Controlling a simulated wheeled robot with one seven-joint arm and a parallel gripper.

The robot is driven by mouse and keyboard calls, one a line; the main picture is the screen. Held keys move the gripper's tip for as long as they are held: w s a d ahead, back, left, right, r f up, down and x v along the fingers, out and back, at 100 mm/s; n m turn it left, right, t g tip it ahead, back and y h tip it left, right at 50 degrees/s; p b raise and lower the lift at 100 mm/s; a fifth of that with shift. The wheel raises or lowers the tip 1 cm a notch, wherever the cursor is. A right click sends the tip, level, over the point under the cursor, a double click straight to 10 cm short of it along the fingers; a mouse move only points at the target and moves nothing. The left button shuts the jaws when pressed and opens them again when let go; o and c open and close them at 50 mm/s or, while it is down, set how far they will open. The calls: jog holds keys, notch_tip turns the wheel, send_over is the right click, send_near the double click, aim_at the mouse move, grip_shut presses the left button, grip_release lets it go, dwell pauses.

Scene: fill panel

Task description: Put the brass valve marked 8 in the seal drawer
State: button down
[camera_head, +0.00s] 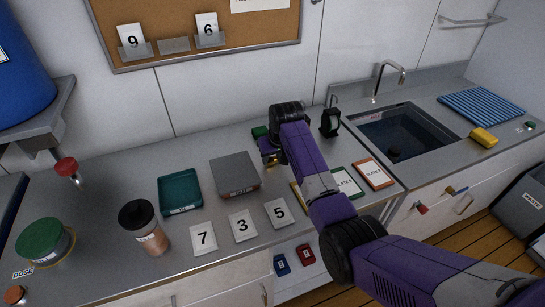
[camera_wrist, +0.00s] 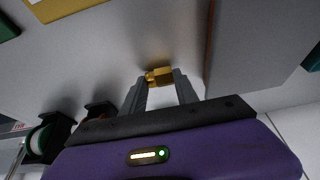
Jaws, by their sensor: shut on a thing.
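My gripper (camera_wrist: 160,88) is shut on a small brass piece (camera_wrist: 160,76), held between the fingertips in the wrist view. In the head view the brass piece (camera_head: 270,158) shows at the end of my arm, over the counter just right of the grey box. No number 8 can be read on it. No drawer can be read as the seal drawer. A grey box (camera_head: 235,172) and a green tray (camera_head: 180,191) stand on the counter, each with a small front label too small to read.
Cards 7 (camera_head: 204,238), 3 (camera_head: 242,225) and 5 (camera_head: 279,212) lie along the counter's front edge. A sink (camera_head: 408,133) is at the right. A black stand (camera_head: 330,122) is behind my arm.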

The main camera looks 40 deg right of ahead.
jog(key=shift+f, duration=0.15)
jog(key=c, duration=0.9)
grip_release()
jog(key=shift+c, duration=0.2)
